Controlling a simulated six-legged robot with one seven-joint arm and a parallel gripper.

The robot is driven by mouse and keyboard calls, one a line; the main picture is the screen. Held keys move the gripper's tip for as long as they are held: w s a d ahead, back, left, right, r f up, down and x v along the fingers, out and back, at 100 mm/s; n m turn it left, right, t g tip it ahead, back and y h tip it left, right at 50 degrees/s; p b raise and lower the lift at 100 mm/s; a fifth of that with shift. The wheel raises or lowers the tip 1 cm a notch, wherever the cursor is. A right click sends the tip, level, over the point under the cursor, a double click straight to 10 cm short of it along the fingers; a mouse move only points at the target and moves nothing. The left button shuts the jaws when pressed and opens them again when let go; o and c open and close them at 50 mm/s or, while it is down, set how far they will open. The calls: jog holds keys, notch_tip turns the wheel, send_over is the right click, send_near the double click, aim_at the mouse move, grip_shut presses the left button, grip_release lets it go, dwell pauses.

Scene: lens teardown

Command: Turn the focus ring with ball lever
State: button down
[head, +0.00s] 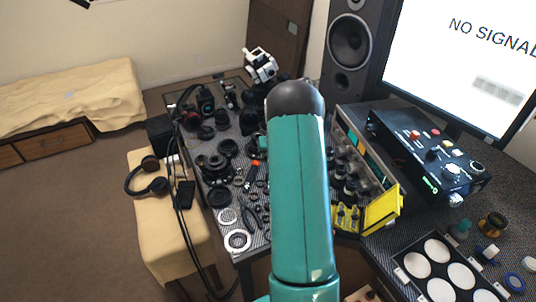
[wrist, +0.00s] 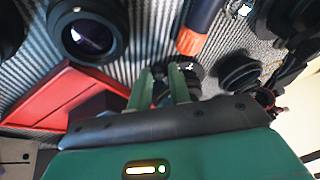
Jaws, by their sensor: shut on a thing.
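In the wrist view, the two green fingers of my gripper (wrist: 163,90) reach over the ribbed mat and are shut on a small dark piece (wrist: 160,74) between their tips, which I take to be the ball lever. A dark knurled ring (wrist: 189,70) shows right at the fingertips; I take it for the focus ring. Much of it is hidden by the fingers, so I cannot tell how the lever joins it. In the head view my own teal arm covers the gripper and the lever.
In the wrist view, a large lens (wrist: 88,38) and a red box (wrist: 65,95) lie left, an orange-tipped tool (wrist: 192,40) just beyond, and a black ring (wrist: 239,70) right. In the head view, the table holds many lens parts; a yellow case (head: 382,209) and control box (head: 428,150) stand right.

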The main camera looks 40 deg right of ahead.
jog(key=shift+w+a+m, duration=0.1)
jog(key=shift+a+m, duration=0.3)
jog(key=shift+m, duration=0.1)
jog(key=c, duration=1.3)
grip_release()
jog(key=v, duration=1.3)
jog(key=shift+a+r, duration=0.25)
jog(key=shift+r, duration=0.1)
